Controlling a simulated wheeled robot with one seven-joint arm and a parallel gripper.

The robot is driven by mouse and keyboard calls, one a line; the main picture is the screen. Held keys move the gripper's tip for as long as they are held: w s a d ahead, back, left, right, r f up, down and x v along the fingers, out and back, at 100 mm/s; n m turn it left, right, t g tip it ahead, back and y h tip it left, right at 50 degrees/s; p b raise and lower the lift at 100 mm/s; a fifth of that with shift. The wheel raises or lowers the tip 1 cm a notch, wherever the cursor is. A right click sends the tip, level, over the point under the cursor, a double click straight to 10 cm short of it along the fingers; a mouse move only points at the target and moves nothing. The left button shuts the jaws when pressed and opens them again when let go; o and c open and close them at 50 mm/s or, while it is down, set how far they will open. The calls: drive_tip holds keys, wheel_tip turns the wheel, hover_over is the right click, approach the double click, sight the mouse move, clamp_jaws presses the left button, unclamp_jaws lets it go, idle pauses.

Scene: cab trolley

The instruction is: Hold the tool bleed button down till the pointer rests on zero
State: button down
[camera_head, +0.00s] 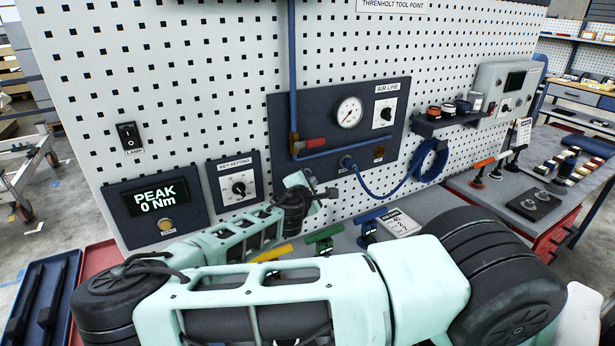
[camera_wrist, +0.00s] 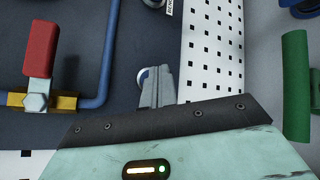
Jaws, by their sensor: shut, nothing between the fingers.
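A white round gauge (camera_head: 349,112) sits on the dark air line panel (camera_head: 280,120). Its pointer is too small to read surely. My gripper (camera_head: 328,192) is in front of the panel's lower edge. In the wrist view, my gripper (camera_wrist: 155,82) is shut and empty, its tips over a small round pale-rimmed piece (camera_wrist: 142,74). The fingers hide most of that piece. I cannot tell whether they touch it or whether it is the bleed button.
A red-handled valve (camera_wrist: 40,55) and blue pipe (camera_wrist: 100,70) lie left of my fingers in the wrist view. A blue hose (camera_head: 385,190) hangs from the panel. Coloured tool handles (camera_head: 325,236) stand below my wrist. The peak display (camera_head: 155,200) reads 0 Nm.

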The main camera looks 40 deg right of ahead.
drive_tip(key=s, duration=0.2)
drive_tip(key=s+a, duration=0.1)
drive_tip(key=s, duration=0.1)
drive_tip(key=shift+s+a, duration=0.15)
drive_tip(key=shift+s, duration=0.25)
idle(0.5)
